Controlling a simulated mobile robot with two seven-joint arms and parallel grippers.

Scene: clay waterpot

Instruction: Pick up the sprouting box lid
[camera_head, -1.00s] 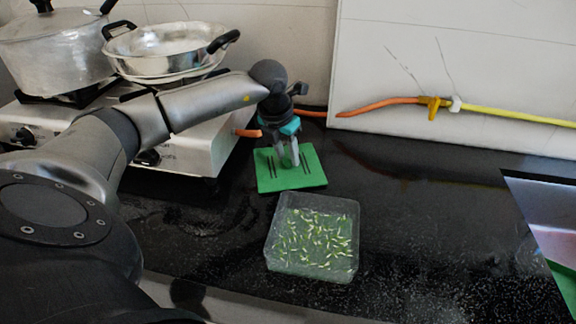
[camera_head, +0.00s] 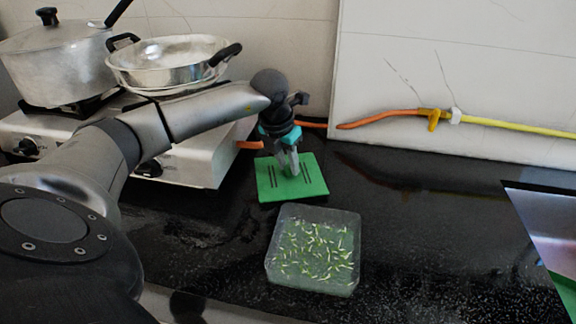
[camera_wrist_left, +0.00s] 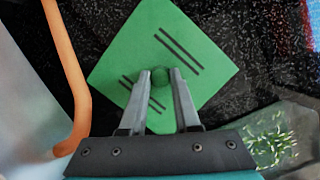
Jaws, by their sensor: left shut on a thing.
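The sprouting box lid (camera_head: 308,187) is a flat green square with dark slots and a small round knob. It lies on the dark counter behind the sprouting box (camera_head: 314,250), a clear box with green sprouts in it. My left gripper (camera_head: 289,172) points down at the lid's middle, shut on the knob. In the left wrist view, the fingertips (camera_wrist_left: 160,77) touch the green knob from both sides, and the lid (camera_wrist_left: 205,60) fills the middle. The box's corner (camera_wrist_left: 270,145) shows at the lower right there. My right gripper is out of view.
A stove (camera_head: 200,165) with a pot (camera_head: 60,65) and a pan (camera_head: 165,65) stands at the left. An orange hose (camera_head: 375,120) runs along the wall. The counter right of the lid is clear.

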